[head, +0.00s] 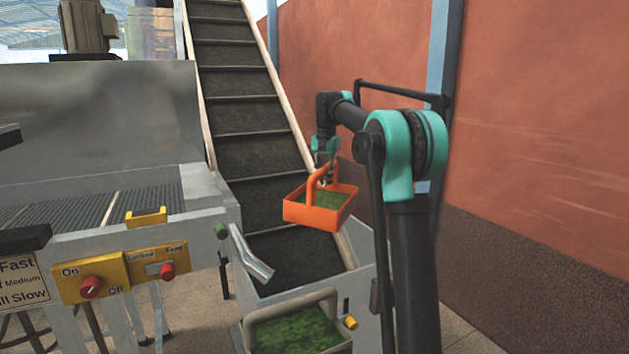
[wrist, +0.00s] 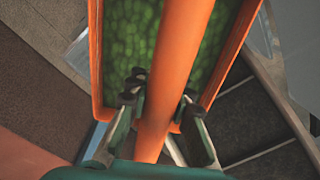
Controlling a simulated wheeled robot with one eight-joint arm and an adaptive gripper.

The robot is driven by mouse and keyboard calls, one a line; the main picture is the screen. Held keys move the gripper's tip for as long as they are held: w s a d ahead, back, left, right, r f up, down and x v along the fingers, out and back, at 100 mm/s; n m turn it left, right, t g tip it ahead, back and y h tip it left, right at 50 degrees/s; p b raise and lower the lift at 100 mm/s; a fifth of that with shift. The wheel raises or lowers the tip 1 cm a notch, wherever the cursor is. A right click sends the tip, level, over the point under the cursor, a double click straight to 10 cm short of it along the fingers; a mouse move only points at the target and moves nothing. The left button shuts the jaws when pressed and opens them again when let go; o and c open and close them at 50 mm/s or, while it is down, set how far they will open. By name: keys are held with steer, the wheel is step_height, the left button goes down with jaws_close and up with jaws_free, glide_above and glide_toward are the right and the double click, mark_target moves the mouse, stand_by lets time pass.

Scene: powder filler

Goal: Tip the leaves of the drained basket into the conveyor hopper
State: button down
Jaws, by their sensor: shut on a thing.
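An orange basket (head: 298,214) with green leaves (head: 328,200) in it hangs from my gripper (head: 326,177), roughly level, in front of the conveyor belt's lower part. In the wrist view my gripper (wrist: 162,92) is shut around the basket's orange handle (wrist: 180,50), with the leaves (wrist: 140,45) below it.
The dark ribbed conveyor (head: 240,85) climbs up and away between pale side rails. A metal machine with a yellow control panel (head: 125,272) and a sloping metal chute (head: 252,258) stands to the left. A red wall (head: 540,120) and blue post (head: 440,60) are at the right.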

steer(key=d+f+t+y, duration=0.1)
steer(key=y, duration=0.1)
steer(key=s+d+f+t+y, duration=0.1)
steer(key=d+y, duration=0.1)
steer(key=y, duration=0.1)
steer(key=s+d+f+t+y, duration=0.1)
steer(key=d+f+t+y, duration=0.1)
steer(key=y, duration=0.1)
steer(key=shift+s, duration=0.2)
steer(key=shift+s+d+f+t+y, duration=0.1)
steer(key=shift+f+t+y, duration=0.45)
steer(key=shift+f+y, duration=0.55)
steer(key=shift+s+d+f+t+y, duration=0.1)
steer(key=shift+f+t+y, duration=0.45)
steer(key=shift+f+y, duration=0.55)
steer(key=shift+r, duration=0.15)
stand_by(1.6)
